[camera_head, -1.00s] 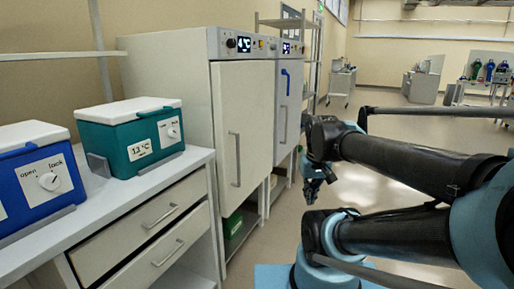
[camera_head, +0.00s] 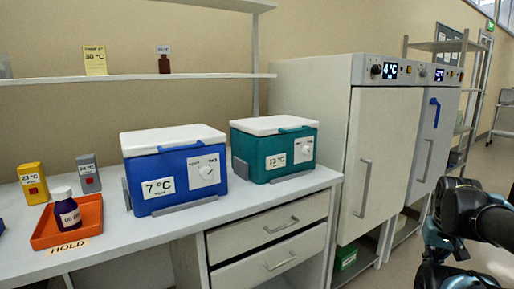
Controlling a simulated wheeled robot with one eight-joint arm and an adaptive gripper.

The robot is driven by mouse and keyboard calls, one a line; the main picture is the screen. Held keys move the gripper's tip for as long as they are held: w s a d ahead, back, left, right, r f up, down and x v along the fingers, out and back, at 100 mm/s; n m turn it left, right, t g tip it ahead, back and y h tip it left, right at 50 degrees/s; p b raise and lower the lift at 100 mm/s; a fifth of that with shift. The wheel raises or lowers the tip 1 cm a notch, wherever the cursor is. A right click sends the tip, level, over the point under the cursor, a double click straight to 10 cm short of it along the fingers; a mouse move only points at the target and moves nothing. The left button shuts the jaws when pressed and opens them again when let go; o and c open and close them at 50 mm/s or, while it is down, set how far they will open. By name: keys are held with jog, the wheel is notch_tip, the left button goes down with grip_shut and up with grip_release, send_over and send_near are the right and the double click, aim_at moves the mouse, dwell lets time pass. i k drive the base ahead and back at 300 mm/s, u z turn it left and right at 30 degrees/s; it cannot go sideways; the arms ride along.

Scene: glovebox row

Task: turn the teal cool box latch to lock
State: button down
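The teal cool box (camera_head: 276,149) with a white lid stands on the white bench, right of the blue cool box. Its front carries a "13 °C" label and a white round latch dial (camera_head: 303,150) on a white plate. The dial's exact angle is too small to tell. Part of my arm shows at the right edge, well away from the box. My gripper's fingers cannot be made out in this view.
A blue cool box (camera_head: 175,168) labelled "7 °C" stands left of the teal one. A red tray (camera_head: 68,222) holds a purple bottle. Grey brackets stand beside the boxes. Tall white cabinets (camera_head: 375,165) stand right of the bench, and drawers (camera_head: 266,240) lie below it.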

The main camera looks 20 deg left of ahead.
aim_at(307, 151)
jog(key=u, duration=1.95)
jog(key=k, duration=0.9)
jog(key=z, duration=0.65)
